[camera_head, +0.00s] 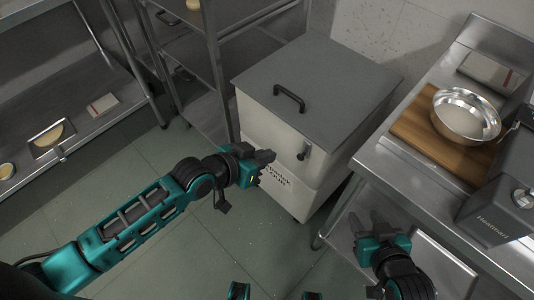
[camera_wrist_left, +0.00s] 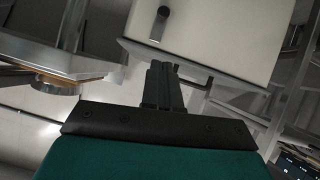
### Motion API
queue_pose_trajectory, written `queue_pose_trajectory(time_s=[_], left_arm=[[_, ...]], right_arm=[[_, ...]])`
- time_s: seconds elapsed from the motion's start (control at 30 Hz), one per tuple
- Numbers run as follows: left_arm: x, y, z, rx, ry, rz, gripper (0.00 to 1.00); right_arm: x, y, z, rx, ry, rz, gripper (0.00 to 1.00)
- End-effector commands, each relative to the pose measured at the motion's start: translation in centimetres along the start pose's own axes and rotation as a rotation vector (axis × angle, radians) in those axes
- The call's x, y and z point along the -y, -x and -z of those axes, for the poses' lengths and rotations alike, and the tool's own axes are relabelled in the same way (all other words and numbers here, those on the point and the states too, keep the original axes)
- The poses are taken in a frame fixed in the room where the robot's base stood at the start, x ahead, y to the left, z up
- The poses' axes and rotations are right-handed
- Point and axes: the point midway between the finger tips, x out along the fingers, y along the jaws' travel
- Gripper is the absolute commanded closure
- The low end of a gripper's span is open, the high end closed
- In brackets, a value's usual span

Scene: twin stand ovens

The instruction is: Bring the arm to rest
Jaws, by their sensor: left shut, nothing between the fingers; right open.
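My left gripper (camera_head: 265,156) reaches in from the left with the arm stretched out over the floor. Its fingers are shut with nothing between them, and they point at the front of a pale bin. In the left wrist view the shut fingers (camera_wrist_left: 161,85) stand side by side in front of the bin. I cannot tell whether they touch it. My right gripper (camera_head: 371,222) is at the lower right, open and empty, beside the front of the steel table.
The bin (camera_head: 272,131) has a grey lid with a black handle (camera_head: 289,98) and a front latch. The steel table (camera_head: 372,168) at right holds a cutting board (camera_head: 412,131), a metal bowl (camera_head: 466,115) and a dark machine (camera_head: 497,205). Shelves (camera_head: 95,128) stand at left. Floor (camera_head: 150,160) is clear between.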

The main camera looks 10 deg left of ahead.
Motion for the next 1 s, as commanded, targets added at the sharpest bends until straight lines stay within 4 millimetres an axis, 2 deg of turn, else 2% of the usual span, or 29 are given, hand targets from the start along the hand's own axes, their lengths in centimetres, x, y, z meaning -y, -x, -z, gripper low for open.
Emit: queue_pose_trajectory(time_s=[0.33,0.47,0.57,0.9,1.0], left_arm=[[0.0,0.0,0.0,-0.001,0.001,0.001,1.00],[-0.2,0.6,-0.6,-0.013,0.021,0.025,1.00],[-0.1,2.1,-1.7,-0.031,0.050,0.084,1.00],[2.8,10.1,-8.3,0.000,0.090,0.379,1.00],[3.2,11.5,-9.4,0.017,0.084,0.422,1.00]], right_arm=[[0.2,0.0,0.1,0.001,0.001,0.005,0.57],[0.2,0.2,0.3,0.002,0.001,0.005,0.57],[0.2,0.5,0.7,0.001,0.001,0.005,0.57],[0.1,1.1,1.7,-0.007,0.002,0.004,0.57],[0.1,1.2,1.7,-0.005,0.002,0.002,0.57]])
